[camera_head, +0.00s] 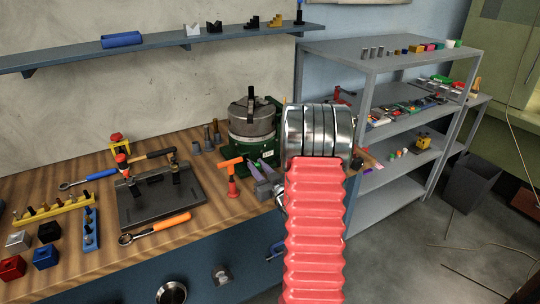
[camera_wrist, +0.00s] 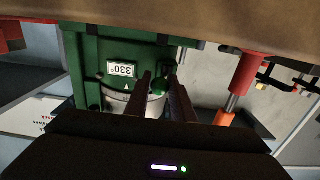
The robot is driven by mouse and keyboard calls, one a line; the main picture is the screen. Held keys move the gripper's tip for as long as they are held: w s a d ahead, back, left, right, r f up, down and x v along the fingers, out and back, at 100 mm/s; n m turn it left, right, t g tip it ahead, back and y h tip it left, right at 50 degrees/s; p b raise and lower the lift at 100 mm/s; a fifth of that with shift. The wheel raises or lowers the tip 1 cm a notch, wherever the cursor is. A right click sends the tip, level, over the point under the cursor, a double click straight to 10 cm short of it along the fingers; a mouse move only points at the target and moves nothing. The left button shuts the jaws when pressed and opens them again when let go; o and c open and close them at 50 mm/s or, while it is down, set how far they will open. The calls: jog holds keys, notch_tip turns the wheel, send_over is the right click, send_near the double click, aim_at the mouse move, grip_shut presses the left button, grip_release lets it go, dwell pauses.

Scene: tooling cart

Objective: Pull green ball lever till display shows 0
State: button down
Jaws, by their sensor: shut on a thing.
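A green indexing device (camera_head: 268,152) with a grey chuck (camera_head: 250,118) on top stands on the wooden bench. In the wrist view its green body (camera_wrist: 90,58) fills the upper left, upside down. Its small white display (camera_wrist: 121,69) reads 330°. The green ball lever (camera_wrist: 158,86) shows between the two dark fingers of my gripper (camera_wrist: 161,82), which are shut on it. Part of the ball is hidden by the fingers.
An orange-handled red tool (camera_head: 232,178) stands on the bench just left of my gripper; a red and orange one (camera_wrist: 240,80) shows in the wrist view. A dark fixture plate (camera_head: 160,200) lies farther left. Grey shelves (camera_head: 400,106) stand right.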

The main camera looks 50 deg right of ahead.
jog(key=shift+a+f, duration=0.15)
jog(key=shift+a, duration=0.3)
jog(key=shift+w+a, duration=0.25)
jog(key=shift+a, duration=0.5)
jog(key=shift+w+a, duration=0.45)
jog(key=shift+a, duration=0.25)
jog(key=shift+s+d+f, duration=0.1)
jog(key=shift+s, duration=0.05)
jog(key=shift+d, duration=0.1)
